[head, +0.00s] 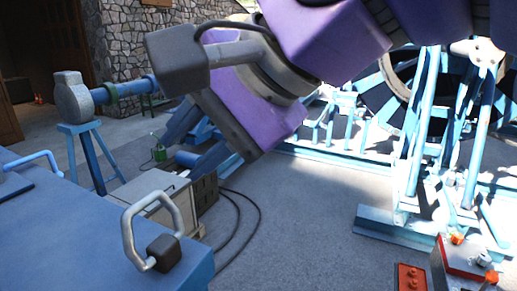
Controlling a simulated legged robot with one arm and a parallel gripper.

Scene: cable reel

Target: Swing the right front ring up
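A pale grey metal ring (133,225) with a dark block at its base is at the right front corner of a blue flat-topped body (80,235). The ring stands up from the top, tilted. A second, light blue ring or handle (35,158) is at the left edge, partly cut off. My purple and grey arm comes in from the upper right. Its end, with what looks like my gripper (193,88), hangs in the upper middle, above and apart from the ring. I cannot make out the jaws clearly or see anything held.
A light box (150,207) and dark cables (258,215) are on the floor behind the blue top. A blue stand with a grey-ended pipe (75,98) is at the left. The large reel and its frame (415,150) stand right. Red boxes (410,278) are lower right. The middle floor is clear.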

